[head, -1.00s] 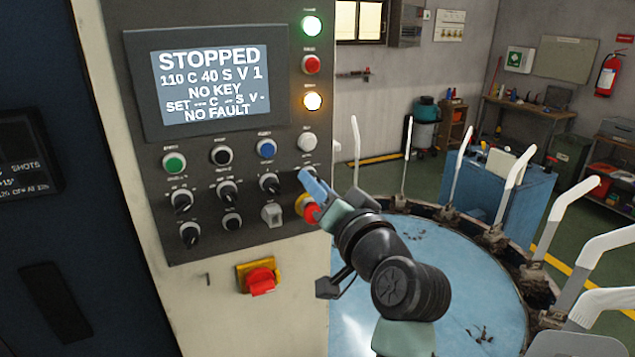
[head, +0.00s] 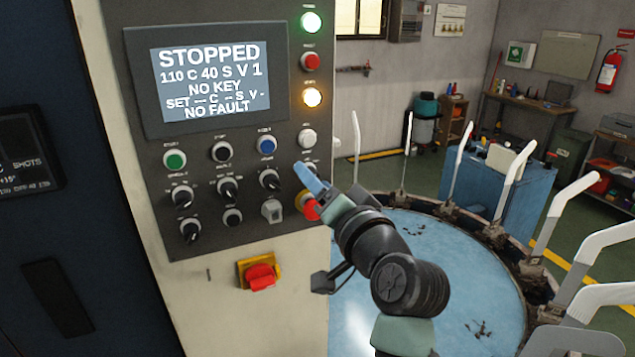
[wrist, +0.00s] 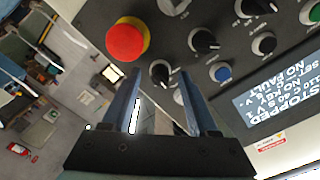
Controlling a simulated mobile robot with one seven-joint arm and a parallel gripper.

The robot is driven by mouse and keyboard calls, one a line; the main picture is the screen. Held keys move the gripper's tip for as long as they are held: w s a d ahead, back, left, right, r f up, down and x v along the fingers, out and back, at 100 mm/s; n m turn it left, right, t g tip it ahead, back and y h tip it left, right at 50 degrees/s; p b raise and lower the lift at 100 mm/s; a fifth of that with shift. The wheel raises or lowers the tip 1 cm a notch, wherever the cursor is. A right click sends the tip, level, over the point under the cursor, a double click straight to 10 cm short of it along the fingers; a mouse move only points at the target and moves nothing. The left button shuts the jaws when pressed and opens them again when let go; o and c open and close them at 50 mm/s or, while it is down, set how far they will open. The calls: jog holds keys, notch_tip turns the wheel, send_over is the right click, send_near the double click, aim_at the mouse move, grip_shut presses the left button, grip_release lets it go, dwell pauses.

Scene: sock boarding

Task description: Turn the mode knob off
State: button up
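The control panel (head: 150,150) carries several black rotary knobs, whose labels are too small to read, so I cannot confirm which is the mode knob. In the wrist view one black knob (wrist: 160,73) with a white pointer mark sits between my fingertips. In the head view my gripper (head: 303,172) is at the right end of the upper knob row and hides most of that knob. In the wrist view my gripper (wrist: 160,80) is open, with a blue finger on each side of the knob. I cannot tell whether the fingers touch it.
A red emergency stop (wrist: 127,40) is close beside the knob. Another knob (wrist: 205,41), a white button (wrist: 180,96) and a blue button (wrist: 220,72) are near. The panel display (head: 210,82) reads STOPPED. A red switch on a yellow plate (head: 260,273) is below.

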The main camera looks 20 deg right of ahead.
jog(key=s+b, duration=0.5)
jog(key=s, duration=0.8)
jog(key=shift+d, duration=0.2)
